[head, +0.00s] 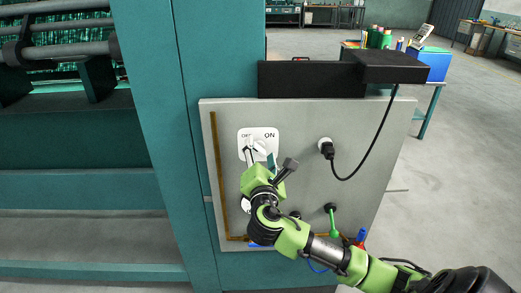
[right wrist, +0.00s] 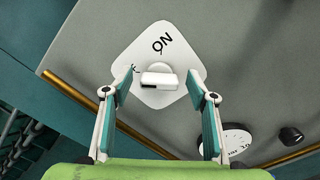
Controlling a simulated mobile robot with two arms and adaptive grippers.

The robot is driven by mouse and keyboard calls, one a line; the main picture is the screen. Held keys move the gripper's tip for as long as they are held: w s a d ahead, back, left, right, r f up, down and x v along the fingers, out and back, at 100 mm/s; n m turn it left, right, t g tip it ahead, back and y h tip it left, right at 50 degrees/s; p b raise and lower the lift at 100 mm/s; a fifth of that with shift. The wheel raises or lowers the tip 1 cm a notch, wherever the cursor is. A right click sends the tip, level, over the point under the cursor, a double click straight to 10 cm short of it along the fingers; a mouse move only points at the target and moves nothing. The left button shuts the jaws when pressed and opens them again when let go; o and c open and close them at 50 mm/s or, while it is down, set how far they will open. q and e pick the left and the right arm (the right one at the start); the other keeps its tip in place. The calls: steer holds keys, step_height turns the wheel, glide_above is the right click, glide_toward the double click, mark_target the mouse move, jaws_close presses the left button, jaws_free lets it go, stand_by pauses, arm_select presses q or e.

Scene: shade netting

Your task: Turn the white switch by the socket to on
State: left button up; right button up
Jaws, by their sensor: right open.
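The white switch (head: 259,146) is on a white plate with OFF and ON lettering, on the grey panel. In the right wrist view its white knob (right wrist: 158,80) stands out from the plate (right wrist: 160,50), with ON lettering above it. Which setting the knob points to I cannot tell. My right gripper (head: 260,159) is open in front of the switch, its two fingers (right wrist: 160,90) on either side of the knob and seemingly apart from it. The socket (head: 325,143) with a black plug (head: 327,152) is to the right. My left gripper is out of view.
A black cable (head: 374,140) runs from the plug up to a black box (head: 392,66) on top of the panel (head: 300,115). A round white dial (right wrist: 225,142) and a black knob (right wrist: 291,135) are below the switch. A teal post (head: 190,120) stands left.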

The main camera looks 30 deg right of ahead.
steer(key=shift+w, duration=0.1)
steer(key=c, duration=1.1)
steer(key=shift+m, duration=0.3)
steer(key=m+b, duration=0.2)
steer(key=m, duration=0.1)
steer(key=shift+f, duration=0.25)
steer(key=m+b, duration=0.2)
steer(key=m, duration=0.3)
steer(key=shift+f+m, duration=0.15)
steer(key=shift+m, duration=0.25)
steer(key=m+b, duration=0.2)
steer(key=m, duration=0.2)
steer(key=shift+m+b, duration=0.5)
steer(key=shift+m, duration=1.8)
